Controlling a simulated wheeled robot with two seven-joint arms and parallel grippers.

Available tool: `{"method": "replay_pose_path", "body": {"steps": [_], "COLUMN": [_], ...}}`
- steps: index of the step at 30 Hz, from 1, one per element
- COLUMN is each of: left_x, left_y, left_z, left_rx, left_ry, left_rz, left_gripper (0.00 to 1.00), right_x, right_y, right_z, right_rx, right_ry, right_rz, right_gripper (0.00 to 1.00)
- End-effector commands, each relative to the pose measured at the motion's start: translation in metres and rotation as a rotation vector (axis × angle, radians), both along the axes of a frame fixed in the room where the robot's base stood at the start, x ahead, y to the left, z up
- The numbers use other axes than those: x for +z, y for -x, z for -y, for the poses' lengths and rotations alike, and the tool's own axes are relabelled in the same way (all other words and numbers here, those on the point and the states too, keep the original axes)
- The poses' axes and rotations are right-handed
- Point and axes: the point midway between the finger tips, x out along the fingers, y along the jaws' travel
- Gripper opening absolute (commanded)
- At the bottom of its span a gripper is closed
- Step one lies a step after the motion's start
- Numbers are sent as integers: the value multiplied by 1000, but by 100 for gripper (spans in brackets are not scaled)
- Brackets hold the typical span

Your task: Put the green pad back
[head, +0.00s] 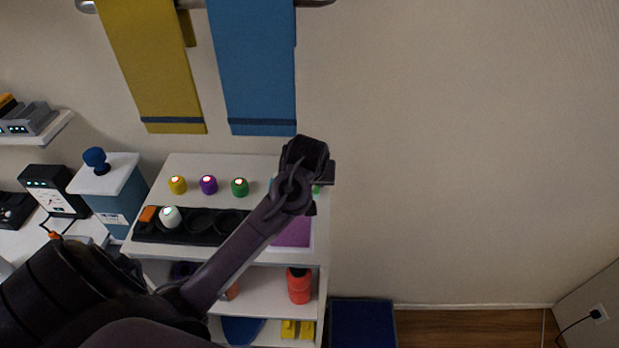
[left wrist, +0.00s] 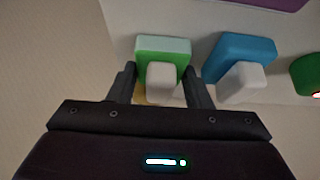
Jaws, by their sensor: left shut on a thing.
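The green pad (left wrist: 168,47), a block with a white grip piece (left wrist: 161,80), sits between the fingers of my left gripper (left wrist: 160,90) in the left wrist view. The gripper is shut on it. In the head view my left gripper (head: 307,165) is over the right back of the white shelf top (head: 230,165), near the wall. Only a small green bit (head: 316,189) shows beside it there. A similar blue pad (left wrist: 245,55) with a white grip piece stands right of the green one in the left wrist view. Something yellow shows partly behind the green pad. My right gripper is not in view.
Yellow (head: 177,185), purple (head: 208,185) and green (head: 240,187) round pieces stand on the shelf top. A black tray (head: 190,238) and a purple sheet (head: 293,233) lie in front. Yellow (head: 150,65) and blue (head: 252,65) towels hang behind.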

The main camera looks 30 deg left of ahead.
Motion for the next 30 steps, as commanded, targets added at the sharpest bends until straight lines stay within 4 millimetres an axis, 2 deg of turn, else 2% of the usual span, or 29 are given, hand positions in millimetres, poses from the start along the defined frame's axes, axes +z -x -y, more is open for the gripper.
{"method": "replay_pose_path", "body": {"steps": [1,6,12,17,20,30], "left_x": [-4,-4,-3,3,15,77], "left_y": [2,2,1,3,8,38], "left_z": [1,1,1,2,6,24], "left_rx": [0,0,-1,-2,-3,-4], "left_ry": [2,2,2,0,0,-1], "left_rz": [-10,-10,-8,-5,-4,-4], "left_gripper": [46,66,66,66,66,66], "right_x": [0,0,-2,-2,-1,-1], "right_y": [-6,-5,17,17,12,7], "right_z": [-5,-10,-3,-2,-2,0], "right_rx": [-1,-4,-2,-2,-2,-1], "right_ry": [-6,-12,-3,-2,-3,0], "right_rz": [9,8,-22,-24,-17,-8], "right_gripper": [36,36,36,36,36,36]}}
